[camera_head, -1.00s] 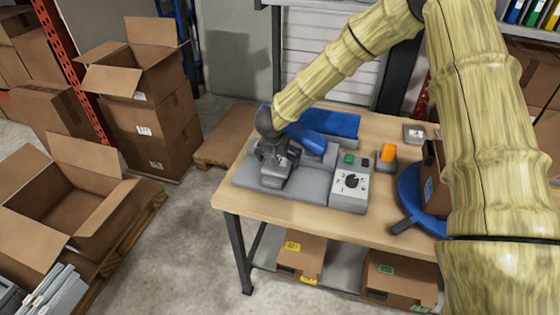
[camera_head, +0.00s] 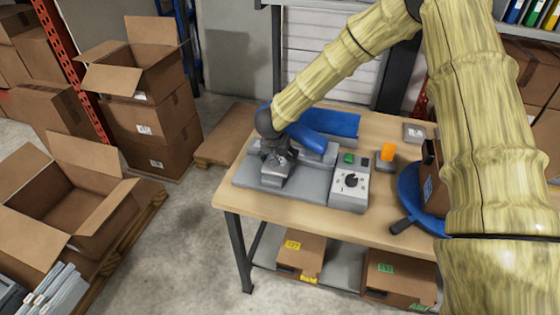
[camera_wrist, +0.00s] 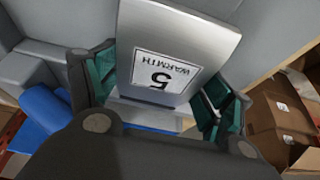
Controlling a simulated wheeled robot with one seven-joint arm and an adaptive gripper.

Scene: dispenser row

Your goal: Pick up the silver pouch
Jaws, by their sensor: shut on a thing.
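The silver pouch (camera_wrist: 175,55) has a white label reading "WARMTH 5". In the wrist view it stands between the teal-padded fingers of my gripper (camera_wrist: 158,92), which is shut on it. In the head view my gripper (camera_head: 278,156) is over the grey machine at the left of the workbench, and the pouch (camera_head: 281,162) shows as a small pale patch there. The pouch's lower part is hard to see, so I cannot tell whether it is clear of the machine.
The grey machine (camera_head: 310,183) has a control box (camera_head: 350,184) with a green button and a dial. A blue bin (camera_head: 338,123) is behind it. An orange-topped device (camera_head: 388,152) and a brown box (camera_head: 432,175) on a blue round base are to the right.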

